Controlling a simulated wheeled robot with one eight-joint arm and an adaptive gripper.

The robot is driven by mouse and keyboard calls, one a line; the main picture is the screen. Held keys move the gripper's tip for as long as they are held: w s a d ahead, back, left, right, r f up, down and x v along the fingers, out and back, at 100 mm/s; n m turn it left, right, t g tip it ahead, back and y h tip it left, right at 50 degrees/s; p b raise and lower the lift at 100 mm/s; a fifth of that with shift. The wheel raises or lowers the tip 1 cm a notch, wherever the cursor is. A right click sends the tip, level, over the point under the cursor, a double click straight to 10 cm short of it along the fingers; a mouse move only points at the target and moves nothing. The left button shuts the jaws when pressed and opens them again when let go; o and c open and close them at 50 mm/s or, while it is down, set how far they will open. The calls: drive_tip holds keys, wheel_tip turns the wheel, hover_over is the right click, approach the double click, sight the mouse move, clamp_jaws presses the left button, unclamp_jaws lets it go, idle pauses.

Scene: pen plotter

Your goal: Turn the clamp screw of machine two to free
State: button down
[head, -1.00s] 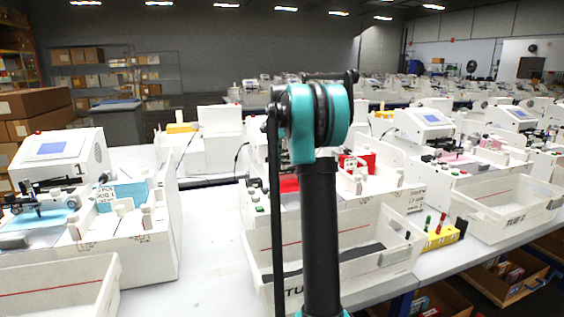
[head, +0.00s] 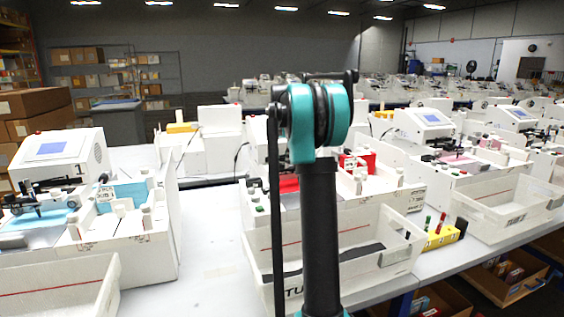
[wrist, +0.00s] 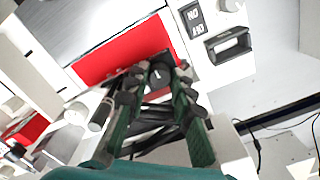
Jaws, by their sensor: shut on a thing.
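In the wrist view, my gripper (wrist: 155,78) is closed around a round black knob (wrist: 159,74) with a short white mark on its face. I take this to be the clamp screw. One finger is at each side of it. The knob is at the edge of a red sheet (wrist: 118,52) on the white machine. In the head view, my arm stands in front of the middle machine (head: 410,197), which has red parts. The arm hides my gripper and the knob there.
A small dark-framed window (wrist: 229,44) and a dark label (wrist: 194,18) are beside the knob in the wrist view. In the head view, machine one (head: 55,148) stands left, a white bin (head: 385,258) in front, and a yellow pen block (head: 441,237) right of the bin.

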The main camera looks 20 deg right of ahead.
sight(282, 164)
drive_tip(key=n, duration=0.5)
drive_tip(key=shift+n, duration=0.3)
drive_tip(key=n, duration=0.4)
drive_tip(key=shift+n, duration=0.4)
drive_tip(key=c, duration=1.3)
unclamp_jaws()
drive_tip(key=shift+r, duration=0.1)
wheel_tip(282, 164, up, 12)
drive_tip(key=shift+s, duration=0.1)
